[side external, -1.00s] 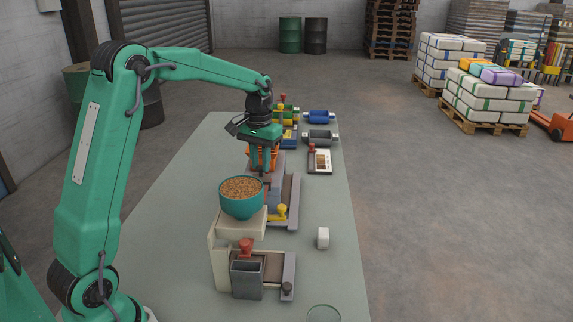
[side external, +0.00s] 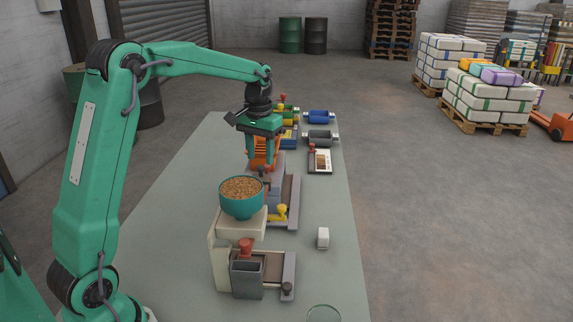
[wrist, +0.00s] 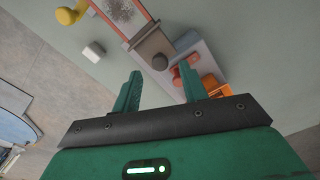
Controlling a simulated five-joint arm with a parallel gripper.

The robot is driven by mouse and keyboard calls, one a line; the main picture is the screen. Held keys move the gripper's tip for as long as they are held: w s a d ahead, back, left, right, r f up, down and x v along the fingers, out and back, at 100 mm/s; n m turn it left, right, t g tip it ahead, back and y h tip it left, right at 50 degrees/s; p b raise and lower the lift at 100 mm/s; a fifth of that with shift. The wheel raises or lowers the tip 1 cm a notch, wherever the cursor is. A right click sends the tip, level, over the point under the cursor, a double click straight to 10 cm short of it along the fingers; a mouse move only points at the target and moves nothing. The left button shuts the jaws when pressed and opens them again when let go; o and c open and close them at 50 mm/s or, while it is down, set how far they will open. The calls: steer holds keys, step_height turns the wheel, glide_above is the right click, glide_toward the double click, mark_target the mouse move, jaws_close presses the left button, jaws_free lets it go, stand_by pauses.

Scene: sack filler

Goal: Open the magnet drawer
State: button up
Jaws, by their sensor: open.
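My gripper (side external: 263,163) is open and empty, pointing down over the far machine, behind the teal bowl of grain. The fingers partly hide the orange hopper (side external: 264,150) in the side view.
The teal bowl (side external: 241,206) stands on the near cream machine (side external: 218,262), close to my gripper. A yellow knob (side external: 281,212) and a white block (side external: 323,238) are at the right. The table's left side is clear.

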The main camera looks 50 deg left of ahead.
steer(key=shift+r, duration=2.8)
steer(key=s+d+r+m+t, duration=0.2)
steer(key=s+d+r+t, duration=0.15)
steer(key=s+d, duration=0.7)
steer(key=s+d+f+m+t, duration=0.1)
steer(key=s+d+f, duration=0.1)
steer(key=s, duration=0.5)
steer(key=s+d+f+t, duration=0.1)
steer(key=s+f, duration=0.2)
steer(key=s, duration=0.3)
steer(key=shift+s+d+m, duration=0.35)
steer(key=shift+d+m, duration=0.05)
